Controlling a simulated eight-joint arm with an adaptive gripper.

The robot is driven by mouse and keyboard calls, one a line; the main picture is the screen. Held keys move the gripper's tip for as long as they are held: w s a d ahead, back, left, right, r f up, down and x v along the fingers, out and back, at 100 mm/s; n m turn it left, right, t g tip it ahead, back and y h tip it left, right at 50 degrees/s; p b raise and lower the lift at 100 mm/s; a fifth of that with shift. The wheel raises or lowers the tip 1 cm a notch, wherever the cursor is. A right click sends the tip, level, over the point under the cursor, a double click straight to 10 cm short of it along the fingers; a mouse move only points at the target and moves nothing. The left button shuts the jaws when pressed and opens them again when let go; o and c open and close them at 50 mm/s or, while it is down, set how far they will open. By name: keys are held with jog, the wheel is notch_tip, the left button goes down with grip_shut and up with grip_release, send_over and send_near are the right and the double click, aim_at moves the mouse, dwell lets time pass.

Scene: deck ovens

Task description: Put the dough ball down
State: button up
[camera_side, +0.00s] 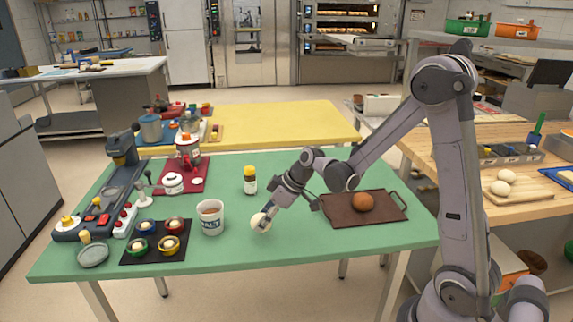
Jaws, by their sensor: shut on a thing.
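The pale dough ball (259,222) is at the fingertips of my gripper (267,213), low over the green table (300,250), right of the white salt tub. My gripper is shut on the dough ball and tilts down to the left. I cannot tell whether the ball touches the tabletop. The gripper hides part of its right side.
The salt tub (210,217) stands just left of the ball. A yellow-capped jar (250,181) stands behind. A brown tray (340,213) with a brown round loaf (362,202) lies to the right. A dark mat (129,256) with several small bowls lies left. The front table area is clear.

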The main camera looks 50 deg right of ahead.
jog(key=shift+w+a+f, duration=0.1)
jog(key=shift+a+f, duration=0.05)
jog(key=shift+f, duration=1.95)
jog(key=shift+f, duration=0.1)
jog(key=o, duration=1.2)
jog(key=v, duration=1.2)
jog(key=s+a+r+m+t+h, duration=0.1)
jog(key=s+a+r+m+h, duration=0.2)
jog(key=s+a+r+m, duration=0.2)
jog(key=shift+s+a+m, duration=0.3)
jog(key=shift+s+a, duration=1.55)
jog(key=shift+s, duration=1.8)
